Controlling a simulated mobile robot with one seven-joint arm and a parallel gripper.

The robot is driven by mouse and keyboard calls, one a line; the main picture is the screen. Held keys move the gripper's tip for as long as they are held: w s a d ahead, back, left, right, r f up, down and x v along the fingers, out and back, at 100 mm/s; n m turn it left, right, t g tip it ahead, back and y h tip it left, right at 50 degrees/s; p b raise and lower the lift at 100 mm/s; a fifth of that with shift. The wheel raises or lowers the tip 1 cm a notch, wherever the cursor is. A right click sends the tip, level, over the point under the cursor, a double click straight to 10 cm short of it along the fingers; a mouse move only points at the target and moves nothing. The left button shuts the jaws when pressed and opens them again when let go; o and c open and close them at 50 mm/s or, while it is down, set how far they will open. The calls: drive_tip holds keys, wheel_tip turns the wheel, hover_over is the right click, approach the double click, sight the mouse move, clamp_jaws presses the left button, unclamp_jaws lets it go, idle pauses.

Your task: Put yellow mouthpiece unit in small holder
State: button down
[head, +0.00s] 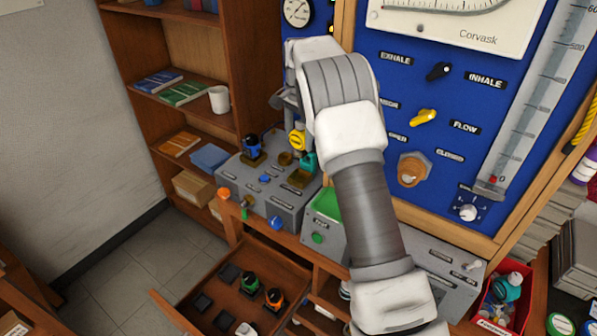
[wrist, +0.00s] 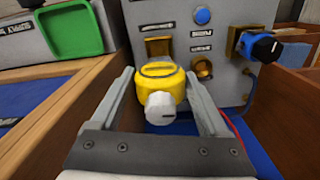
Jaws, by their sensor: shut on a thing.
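The yellow mouthpiece unit (wrist: 158,72) has a pale faceted knob on its near side. My gripper (wrist: 160,76) is shut on it, one finger on each side. In the head view the yellow unit (head: 297,139) is above the grey console (head: 270,192), and my arm hides most of the gripper. In the wrist view, a larger brass-coloured holder (wrist: 158,46) is behind the unit, and a smaller brass-coloured holder (wrist: 203,69) is to its right. Both look empty. I cannot tell whether the unit touches the console.
A blue-and-black unit (wrist: 257,46) sits on the console at the right of the wrist view. A teal unit (head: 309,161) is close to my gripper. A green tray (wrist: 72,28) is at left. An open drawer (head: 222,297) holds green and orange units below.

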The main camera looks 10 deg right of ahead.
wheel_tip(320, 180, down, 9)
drive_tip(key=shift+f+p, duration=0.15)
drive_tip(key=shift+p, duration=0.3)
drive_tip(key=shift+f, duration=0.1)
unclamp_jaws()
drive_tip(key=shift+s, duration=0.1)
wheel_tip(320, 180, up, 12)
drive_tip(key=shift+r+b, duration=0.15)
drive_tip(key=shift+b, duration=0.25)
drive_tip(key=shift+s, duration=0.1)
